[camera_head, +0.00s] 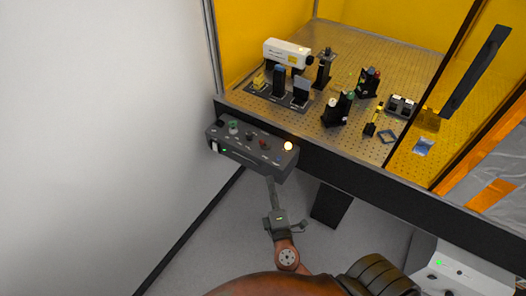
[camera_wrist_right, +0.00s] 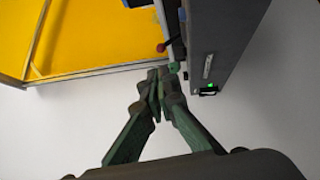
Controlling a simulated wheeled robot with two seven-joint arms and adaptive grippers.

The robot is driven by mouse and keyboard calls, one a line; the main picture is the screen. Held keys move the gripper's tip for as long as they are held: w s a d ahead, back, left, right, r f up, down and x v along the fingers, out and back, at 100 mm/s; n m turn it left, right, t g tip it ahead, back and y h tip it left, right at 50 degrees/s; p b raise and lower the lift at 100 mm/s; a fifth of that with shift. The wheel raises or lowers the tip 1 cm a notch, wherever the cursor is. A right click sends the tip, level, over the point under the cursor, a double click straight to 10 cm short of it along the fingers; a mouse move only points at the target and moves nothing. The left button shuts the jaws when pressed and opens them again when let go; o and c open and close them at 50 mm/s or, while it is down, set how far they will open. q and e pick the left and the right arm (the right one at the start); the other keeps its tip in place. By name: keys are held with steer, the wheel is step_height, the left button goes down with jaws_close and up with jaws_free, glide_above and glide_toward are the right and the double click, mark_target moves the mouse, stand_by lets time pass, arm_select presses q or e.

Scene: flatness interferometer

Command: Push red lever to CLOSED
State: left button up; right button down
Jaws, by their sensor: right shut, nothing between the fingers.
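The control box (camera_head: 238,158) hangs at the left front corner of the optical table, with small knobs and a lit yellow lamp on top. A red-tipped control (camera_head: 265,145) stands on its top. The wrist view shows a red ball on a dark stem (camera_wrist_right: 161,47), which looks like the red lever. My right gripper (camera_head: 270,181) is shut and empty, its fingers reaching up to the box's lower front edge in the head view. In the wrist view its fingertips (camera_wrist_right: 160,76) are below the red ball and apart from it in the picture. Lever labels are unreadable. My left gripper is out of view.
A perforated optical table (camera_head: 350,145) behind yellow panels holds a white laser unit (camera_head: 288,53) and several dark mounts. A white wall (camera_head: 100,120) bounds the left. Grey floor lies open below the box. A white device (camera_head: 455,270) stands at lower right.

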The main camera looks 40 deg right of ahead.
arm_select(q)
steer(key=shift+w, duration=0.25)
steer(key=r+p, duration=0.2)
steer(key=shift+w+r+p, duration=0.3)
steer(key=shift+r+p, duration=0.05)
arm_select(e)
steer(key=x, duration=1.4)
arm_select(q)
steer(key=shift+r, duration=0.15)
